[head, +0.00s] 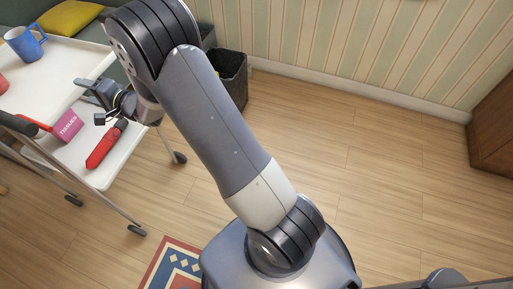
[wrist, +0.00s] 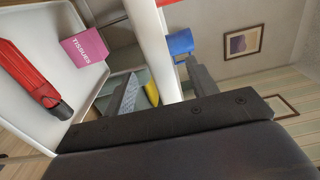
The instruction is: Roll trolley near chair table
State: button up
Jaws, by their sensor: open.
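The trolley (head: 50,72) stands at the left of the head view, with a white upper tray, a white lower tray and grey metal legs on casters. My gripper (head: 90,102) is open at the right edge of the upper tray. In the wrist view the upper tray (wrist: 152,45) shows as a white band between my two dark fingers (wrist: 165,92); I cannot tell whether they touch it. A blue mug (head: 25,43) stands on the upper tray. A pink tissue box (head: 68,126) and a red folded umbrella (head: 104,147) are on the lower tray. I cannot make out a chair or table.
A dark waste bin (head: 232,76) stands by the striped wall, right of the trolley. A yellow cushion (head: 70,17) lies on a green seat behind it. A patterned rug (head: 172,265) is at the bottom. A brown wooden cabinet (head: 494,120) is at the right. The wooden floor between is clear.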

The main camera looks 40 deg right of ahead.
aim_at(81, 90)
jog(key=v, duration=0.7)
jog(key=shift+s+d+b, duration=0.2)
jog(key=shift+s+b, duration=0.05)
jog(key=shift+b, duration=0.1)
jog(key=p+x, duration=0.1)
jog(key=x, duration=1)
jog(key=shift+w+a, duration=0.2)
jog(key=shift+a, duration=0.05)
jog(key=shift+w+a, duration=0.15)
jog(key=shift+w, duration=0.1)
jog(key=shift+f, duration=0.2)
jog(key=shift+r, duration=0.1)
